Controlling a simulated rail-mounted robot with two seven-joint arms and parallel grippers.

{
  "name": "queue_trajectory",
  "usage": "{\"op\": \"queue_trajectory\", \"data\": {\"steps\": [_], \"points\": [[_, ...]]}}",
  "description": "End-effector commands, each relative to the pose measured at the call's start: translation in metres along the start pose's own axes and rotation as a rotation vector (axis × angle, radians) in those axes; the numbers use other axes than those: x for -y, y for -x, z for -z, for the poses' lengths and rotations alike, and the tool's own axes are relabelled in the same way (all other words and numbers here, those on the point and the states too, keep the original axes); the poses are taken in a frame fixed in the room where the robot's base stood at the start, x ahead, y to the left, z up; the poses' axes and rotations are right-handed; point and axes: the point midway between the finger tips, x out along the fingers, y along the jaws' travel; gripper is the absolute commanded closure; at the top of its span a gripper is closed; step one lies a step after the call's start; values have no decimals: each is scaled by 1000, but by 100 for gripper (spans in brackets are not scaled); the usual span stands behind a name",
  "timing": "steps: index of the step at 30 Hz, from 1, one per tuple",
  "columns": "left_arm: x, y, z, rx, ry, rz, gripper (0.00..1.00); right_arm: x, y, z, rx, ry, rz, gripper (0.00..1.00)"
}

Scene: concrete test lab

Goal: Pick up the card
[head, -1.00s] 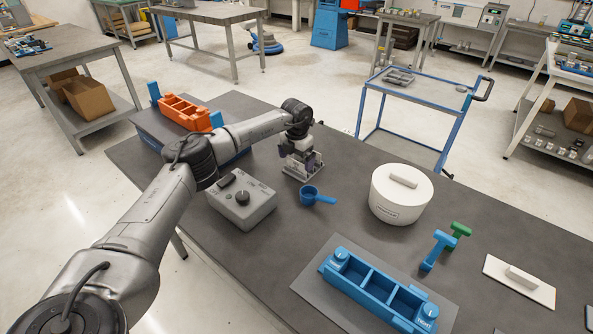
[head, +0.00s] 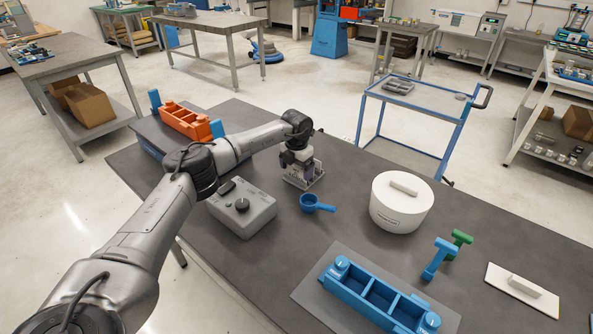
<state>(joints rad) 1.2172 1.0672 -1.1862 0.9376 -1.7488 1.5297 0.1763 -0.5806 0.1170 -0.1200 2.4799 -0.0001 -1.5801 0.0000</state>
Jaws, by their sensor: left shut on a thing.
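My left gripper (head: 299,168) reaches in from the left and points down at a small grey, partly clear stand (head: 308,182) on the dark table (head: 240,275). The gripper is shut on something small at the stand. I cannot make out a card clearly; the fingers and the stand hide most of what is held. I cannot tell whether the held thing is clear of the stand. My right gripper is not in view.
Near the stand are a grey box with a knob (head: 243,213) and a blue scoop (head: 317,204). A white lidded pot (head: 400,210), blue and green T-shaped pieces, a blue tray (head: 375,299) and a white plate with a handle (head: 522,290) stand to the right.

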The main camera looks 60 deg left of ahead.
Motion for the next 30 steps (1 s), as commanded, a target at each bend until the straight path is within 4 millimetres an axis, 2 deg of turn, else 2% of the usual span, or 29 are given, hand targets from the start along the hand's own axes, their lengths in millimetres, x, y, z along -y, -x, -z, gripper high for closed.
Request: {"op": "queue_trajectory", "data": {"steps": [8,18,24,30], "points": [[1,42,-2,3,0,2,24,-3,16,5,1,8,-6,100],[58,80,-43,2,-1,2,24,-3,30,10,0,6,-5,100],[80,94,-60,1,1,1,24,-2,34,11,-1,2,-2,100],[89,101,-67,1,1,1,24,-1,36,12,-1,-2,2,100]]}}
